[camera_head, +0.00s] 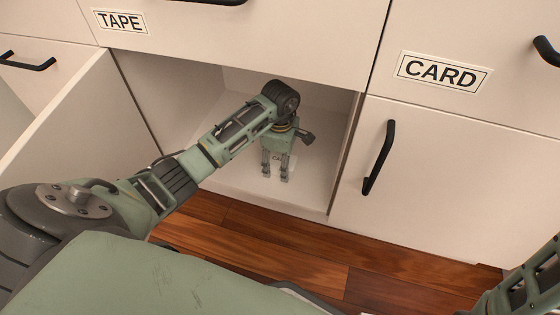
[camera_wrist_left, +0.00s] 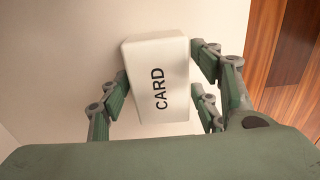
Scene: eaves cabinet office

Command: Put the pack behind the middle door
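The pack (camera_wrist_left: 150,58) is a small white block with rounded edges and the word CARD on it. In the head view the pack (camera_head: 291,162) shows partly behind my left gripper's fingers, low inside the open cabinet (camera_head: 240,187). My left gripper (camera_head: 275,172) points down into that cabinet. In the left wrist view its fingers (camera_wrist_left: 158,85) are against both sides of the pack, closed on it. The pack is at or just above the cabinet floor; I cannot tell which. The open door (camera_head: 85,125) stands swung out at the left. My right gripper is out of view.
A closed door with a black handle (camera_head: 379,158) is right of the opening, below a drawer labelled CARD (camera_head: 441,72). A drawer labelled TAPE (camera_head: 121,21) is at upper left. The cabinet's right side wall (camera_head: 345,155) is close to my left gripper. Wooden floor (camera_head: 260,245) lies in front.

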